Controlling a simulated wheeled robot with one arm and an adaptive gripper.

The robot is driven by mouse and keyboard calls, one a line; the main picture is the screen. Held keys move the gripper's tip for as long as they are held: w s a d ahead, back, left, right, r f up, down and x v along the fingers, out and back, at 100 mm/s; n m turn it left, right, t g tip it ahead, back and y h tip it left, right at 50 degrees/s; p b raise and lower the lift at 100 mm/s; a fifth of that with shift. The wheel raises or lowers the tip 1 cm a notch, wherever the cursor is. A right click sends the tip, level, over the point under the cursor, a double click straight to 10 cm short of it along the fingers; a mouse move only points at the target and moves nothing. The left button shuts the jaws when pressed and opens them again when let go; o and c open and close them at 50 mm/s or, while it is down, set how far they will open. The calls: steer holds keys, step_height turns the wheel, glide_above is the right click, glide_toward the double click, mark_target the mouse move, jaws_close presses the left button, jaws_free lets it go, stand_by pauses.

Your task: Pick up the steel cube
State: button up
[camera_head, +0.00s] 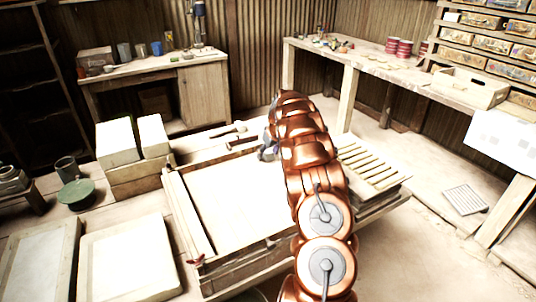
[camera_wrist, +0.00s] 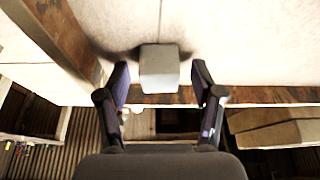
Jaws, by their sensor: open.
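The steel cube (camera_wrist: 159,67) is a plain grey block in the wrist view. It sits on the pale surface of the press tray, close to a wooden edge. My gripper (camera_wrist: 160,78) is open, with one dark finger on each side of the cube and a visible gap on both sides. In the head view my copper arm reaches over the wooden press frame (camera_head: 188,229), and my gripper (camera_head: 267,150) is at its far end, small and partly hidden. I cannot make out the cube clearly there.
A mallet (camera_head: 229,130) lies behind the frame. A slatted rack (camera_head: 372,163) stands to the right of my arm. Pale blocks (camera_head: 117,143) are stacked at the left. A workbench (camera_head: 150,66) stands behind, and a long table (camera_head: 370,62) runs along the right wall.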

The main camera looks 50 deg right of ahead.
jaws_close()
stand_by(0.7)
